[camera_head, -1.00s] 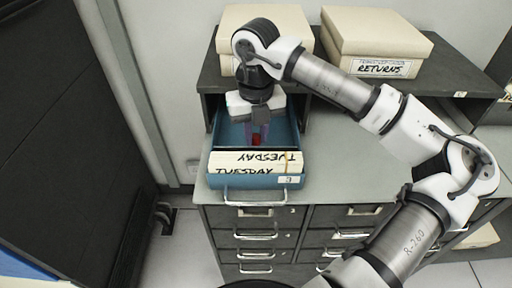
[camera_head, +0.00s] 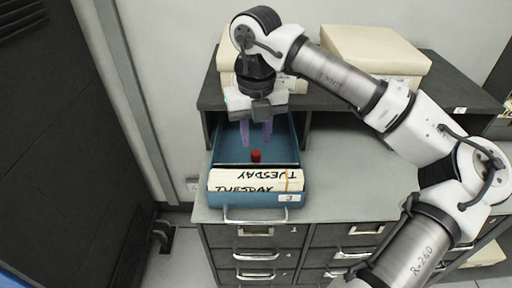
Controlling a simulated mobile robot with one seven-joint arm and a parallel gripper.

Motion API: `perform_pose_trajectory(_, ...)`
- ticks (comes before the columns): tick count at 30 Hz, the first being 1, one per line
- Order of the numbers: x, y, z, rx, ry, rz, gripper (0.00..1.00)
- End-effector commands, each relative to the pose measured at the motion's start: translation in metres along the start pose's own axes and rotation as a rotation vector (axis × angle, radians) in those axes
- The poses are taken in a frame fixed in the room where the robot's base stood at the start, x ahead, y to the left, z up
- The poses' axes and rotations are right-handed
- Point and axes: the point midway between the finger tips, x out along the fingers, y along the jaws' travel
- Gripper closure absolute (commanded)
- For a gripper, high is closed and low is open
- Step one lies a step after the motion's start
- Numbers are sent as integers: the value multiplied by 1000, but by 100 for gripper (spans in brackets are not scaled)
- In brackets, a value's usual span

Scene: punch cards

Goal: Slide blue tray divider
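The blue tray (camera_head: 221,140) is pulled out from the dark shelf unit onto the grey cabinet top. Cards marked TUESDAY (camera_head: 255,180) stand in its front part. A divider with a red knob (camera_head: 256,155) stands just behind the cards, and the tray behind it looks empty. My gripper (camera_head: 256,137) is above the back part of the tray, behind the red knob and apart from it. Its two purple fingers point down and are spread, with nothing between them.
Cream boxes (camera_head: 375,50) stand on top of the dark shelf (camera_head: 455,95), one partly hidden by my arm. Grey drawers with metal handles (camera_head: 256,256) are below. The cabinet top (camera_head: 350,170) right of the tray is clear. A dark cabinet (camera_head: 60,150) stands at the left.

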Motion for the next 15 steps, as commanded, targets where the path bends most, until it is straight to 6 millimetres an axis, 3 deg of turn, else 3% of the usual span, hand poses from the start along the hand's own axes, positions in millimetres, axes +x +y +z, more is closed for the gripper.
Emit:
perform_pose_trajectory(9,-68,1,0,0,-3,0,70)
perform_pose_trajectory(15,-88,0,0,-2,-1,0,70)
